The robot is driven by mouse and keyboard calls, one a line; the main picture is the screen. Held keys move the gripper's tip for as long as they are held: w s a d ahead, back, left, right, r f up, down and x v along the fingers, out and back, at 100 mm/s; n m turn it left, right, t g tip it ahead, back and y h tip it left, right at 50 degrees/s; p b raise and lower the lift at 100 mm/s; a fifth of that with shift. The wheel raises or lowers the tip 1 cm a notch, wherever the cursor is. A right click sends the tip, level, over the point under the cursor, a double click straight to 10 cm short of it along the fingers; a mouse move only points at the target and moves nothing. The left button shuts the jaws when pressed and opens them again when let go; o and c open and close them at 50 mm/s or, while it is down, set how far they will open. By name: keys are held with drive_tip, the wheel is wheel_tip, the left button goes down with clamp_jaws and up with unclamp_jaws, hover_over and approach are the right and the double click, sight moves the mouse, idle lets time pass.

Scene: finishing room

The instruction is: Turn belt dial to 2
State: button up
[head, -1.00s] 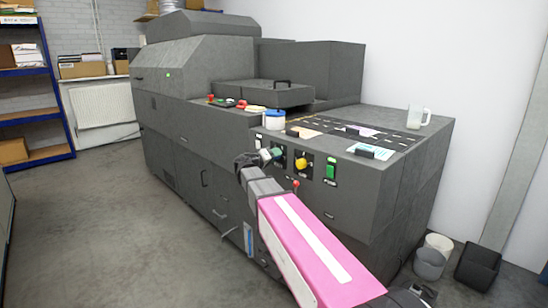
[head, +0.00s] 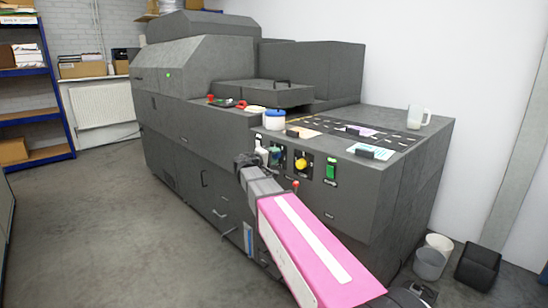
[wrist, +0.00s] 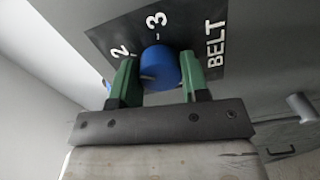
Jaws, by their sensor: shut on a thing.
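The belt dial is a blue round knob (wrist: 160,66) on a dark plate (wrist: 183,28) in the wrist view. The plate carries white marks "2" and "3" and the word BELT, seen turned on their side. A short pale mark shows on the knob's lower left; I cannot tell which number it lines up with. My gripper (wrist: 160,78) has its green fingers shut on the knob, one on each side. In the head view my gripper (head: 262,158) reaches the machine's front panel, and it largely hides the dial.
The grey machine (head: 345,215) fills the middle. Beside my gripper are a yellow knob (head: 301,164), a green switch (head: 331,168) and a red-tipped lever (head: 295,186). A white pot with a blue lid (head: 274,121) and a clear mug (head: 416,118) stand on top. Floor at left is clear.

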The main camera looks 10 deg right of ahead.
idle(0.3)
drive_tip(key=o, duration=0.9)
drive_tip(key=v, duration=1.1)
